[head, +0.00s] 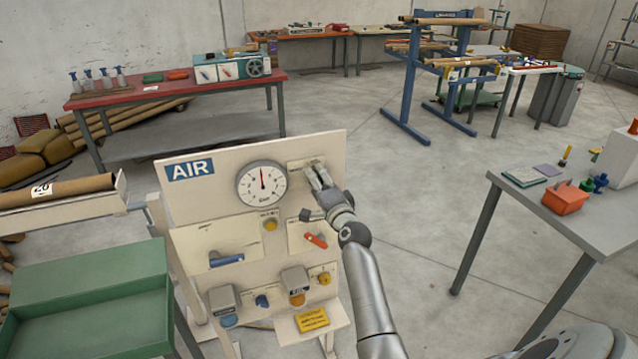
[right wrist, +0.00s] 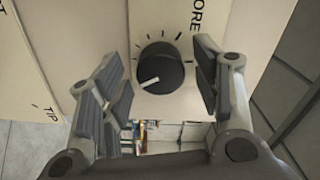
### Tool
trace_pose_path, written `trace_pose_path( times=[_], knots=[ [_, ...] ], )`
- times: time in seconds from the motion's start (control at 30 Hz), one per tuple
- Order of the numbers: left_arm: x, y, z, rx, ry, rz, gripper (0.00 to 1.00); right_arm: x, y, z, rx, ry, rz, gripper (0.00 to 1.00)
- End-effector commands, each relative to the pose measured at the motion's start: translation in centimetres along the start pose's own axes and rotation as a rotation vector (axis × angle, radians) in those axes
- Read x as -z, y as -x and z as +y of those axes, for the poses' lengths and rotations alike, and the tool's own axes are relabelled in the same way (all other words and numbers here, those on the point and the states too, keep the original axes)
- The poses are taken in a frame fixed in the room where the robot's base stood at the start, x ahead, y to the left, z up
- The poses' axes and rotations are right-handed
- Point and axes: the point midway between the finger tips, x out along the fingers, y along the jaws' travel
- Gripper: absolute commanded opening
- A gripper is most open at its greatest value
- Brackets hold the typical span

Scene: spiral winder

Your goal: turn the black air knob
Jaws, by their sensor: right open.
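The black air knob (right wrist: 161,69) shows in the right wrist view on a cream plate, with a white pointer line toward the picture's lower left and tick marks around it. My right gripper (right wrist: 160,88) is open, with one finger on each side of the knob and a visible gap to it. In the head view my right gripper (head: 316,178) is at the upper right of the AIR panel (head: 215,190), and it hides the knob there. The round gauge (head: 262,184) left of it has a red needle pointing about straight up. My left gripper is not in view.
Below on the panel are a red lever (head: 316,241), a blue handle (head: 227,260) and several small knobs. A green tray (head: 85,300) stands at the left.

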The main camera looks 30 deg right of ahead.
Motion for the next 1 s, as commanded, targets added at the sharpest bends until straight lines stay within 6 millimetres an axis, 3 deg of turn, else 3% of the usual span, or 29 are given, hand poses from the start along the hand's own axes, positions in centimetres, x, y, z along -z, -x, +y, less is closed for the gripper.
trace_pose_path(
  times=[0.23,0.37,0.8,1.0],
  knots=[
    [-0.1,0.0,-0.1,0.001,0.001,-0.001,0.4,0.0,0.3,0.0,0.001,0.0,0.0,0.58],
    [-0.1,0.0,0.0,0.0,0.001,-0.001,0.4,-0.1,1.6,0.1,0.001,-0.001,0.0,0.58],
    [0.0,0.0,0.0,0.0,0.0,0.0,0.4,0.0,9.4,0.1,-0.001,0.0,0.0,0.58],
    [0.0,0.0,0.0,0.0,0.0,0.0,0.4,0.0,11.5,0.1,0.0,0.0,0.0,0.58]
  ],
)
